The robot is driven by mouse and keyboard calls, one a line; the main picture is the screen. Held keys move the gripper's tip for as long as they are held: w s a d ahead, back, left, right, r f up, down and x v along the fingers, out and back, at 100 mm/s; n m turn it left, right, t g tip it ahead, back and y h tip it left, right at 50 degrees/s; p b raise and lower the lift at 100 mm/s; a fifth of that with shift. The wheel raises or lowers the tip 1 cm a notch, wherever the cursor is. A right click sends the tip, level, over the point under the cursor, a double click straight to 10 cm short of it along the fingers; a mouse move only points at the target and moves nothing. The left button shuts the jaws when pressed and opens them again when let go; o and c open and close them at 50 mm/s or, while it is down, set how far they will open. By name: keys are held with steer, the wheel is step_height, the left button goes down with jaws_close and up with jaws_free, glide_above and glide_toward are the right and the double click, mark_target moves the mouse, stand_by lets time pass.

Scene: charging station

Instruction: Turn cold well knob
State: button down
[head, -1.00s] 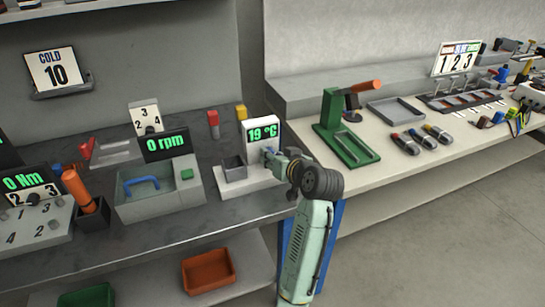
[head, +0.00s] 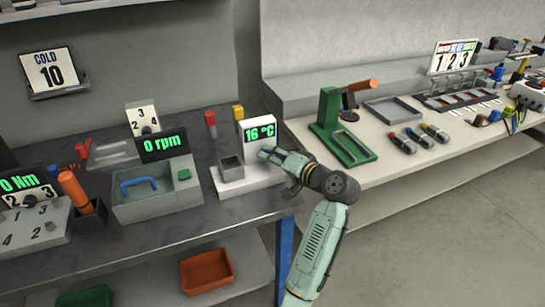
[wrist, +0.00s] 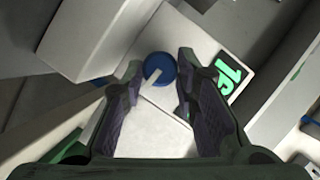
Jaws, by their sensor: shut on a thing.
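The cold well is a white unit (head: 247,183) with a square grey well (head: 231,165) and an upright display (head: 260,132) reading 16 °C in green. Its blue round knob (wrist: 154,64) with a white pointer mark shows in the wrist view, between my fingertips. My gripper (wrist: 161,68) is shut on the knob, one finger at each side. In the head view, my gripper (head: 268,153) is at the unit's front right, below the display, and mostly hides the knob. A sign (head: 48,70) on the wall reads COLD 10.
A grey device (head: 160,195) with a blue handle and a 0 rpm display (head: 163,146) stands left of the unit. A green press (head: 345,140) stands on the right-hand bench. An orange bin (head: 207,271) is on the lower shelf.

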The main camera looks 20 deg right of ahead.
stand_by(0.4)
steer(key=c, duration=1.5)
jaws_free()
steer(key=shift+c, duration=0.2)
steer(key=v, duration=1.2)
steer(key=shift+o, duration=0.4)
